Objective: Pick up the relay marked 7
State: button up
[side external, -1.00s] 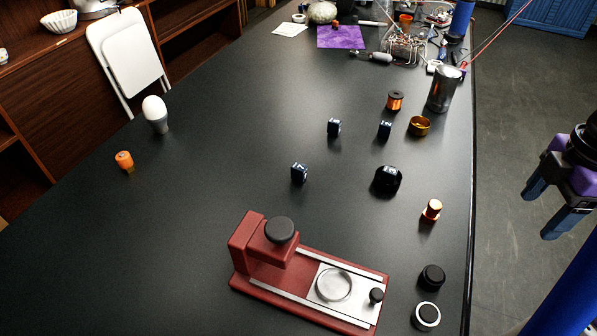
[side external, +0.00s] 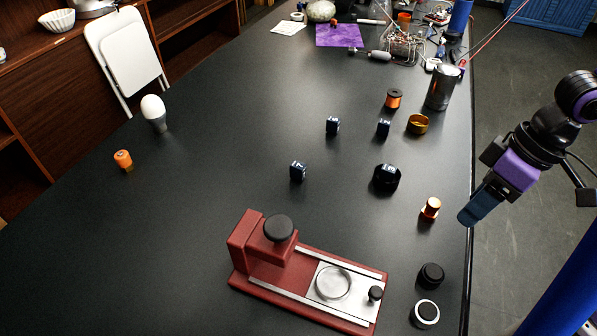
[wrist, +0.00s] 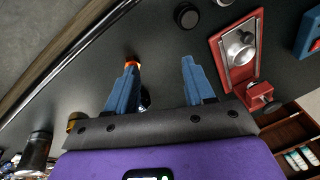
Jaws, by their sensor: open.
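Three small dark blue blocks with white marks, which look like the relays, stand on the black table: a front one (side external: 298,171), a back left one (side external: 332,126) and a back right one (side external: 383,129). The marks are too small to read, so I cannot tell which is 7. My gripper (side external: 472,214) is at the table's right edge, raised and well right of all three blocks. In the wrist view my gripper (wrist: 158,68) has its two blue fingers spread, with no object held. No relay can be made out clearly there.
A copper cylinder (side external: 430,208) and a black round part (side external: 386,177) stand between my gripper and the blocks. A metal cup (side external: 441,90), a brass ring (side external: 418,124) and a copper spool (side external: 393,99) stand behind. The table's left middle is mostly clear.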

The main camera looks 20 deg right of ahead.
jog(key=w+a+f+m+t+y, duration=0.2)
jog(key=w+a+m, duration=0.4)
jog(key=a+m, duration=0.15)
jog(key=m+t+y, duration=0.3)
jog(key=m, duration=1.2)
send_near(304, 169)
jog(key=s+a, duration=0.1)
jog(key=s+a+f, duration=0.1)
jog(key=s+a, duration=0.1)
jog(key=s, duration=0.1)
jog(key=shift+s+a+f, duration=0.1)
jog(key=shift+f, duration=0.25)
jog(key=w+f+m+t, duration=0.1)
jog(key=w+m, duration=0.1)
jog(key=w+f+m+t, duration=0.1)
jog(key=m, duration=0.2)
jog(key=w+a+f+m+t, duration=0.1)
jog(key=w+m, duration=0.1)
jog(key=m, duration=0.1)
jog(key=shift+w+y, duration=0.3)
jog(key=shift+w, duration=0.05)
jog(key=shift+w+f+m+t, duration=0.3)
jog(key=shift+w+m+t, duration=0.35)
jog(key=shift+m, duration=0.4)
jog(key=shift+x, duration=2.45)
jog(key=shift+c, duration=0.3)
grip_shut()
